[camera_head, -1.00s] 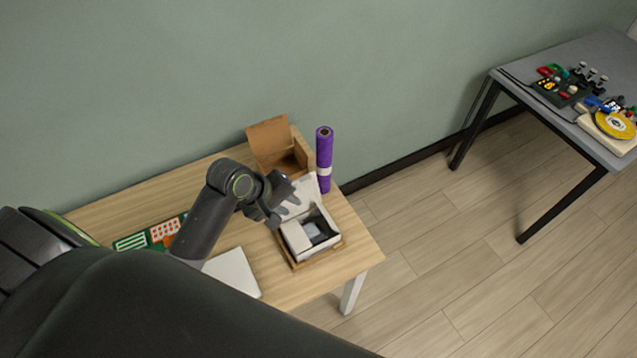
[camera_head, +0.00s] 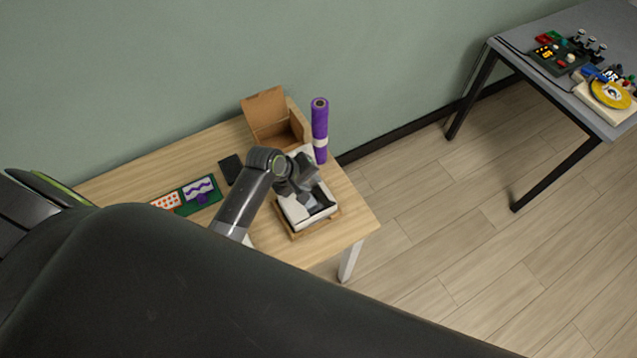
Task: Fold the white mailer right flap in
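The white mailer (camera_head: 291,212) is a small open box near the right end of the wooden table, in a shallow brown tray (camera_head: 295,235). Its interior looks dark with something grey inside. Part of its raised lid (camera_head: 300,151) shows behind my gripper. My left gripper (camera_head: 308,193) is over the box, its fingers pointing down at the opening. The fingers are small and dark, so I cannot tell whether they are open or touch a flap. The arm hides the box's far left part, and the right flap cannot be made out. My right gripper is not in view.
An open cardboard box (camera_head: 270,120) and an upright purple roll (camera_head: 320,130) stand behind the mailer. A dark flat item (camera_head: 231,168) and green boards (camera_head: 200,195) lie left. A grey table (camera_head: 540,25) with parts stands far right. Much of the foreground is blocked by my arm.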

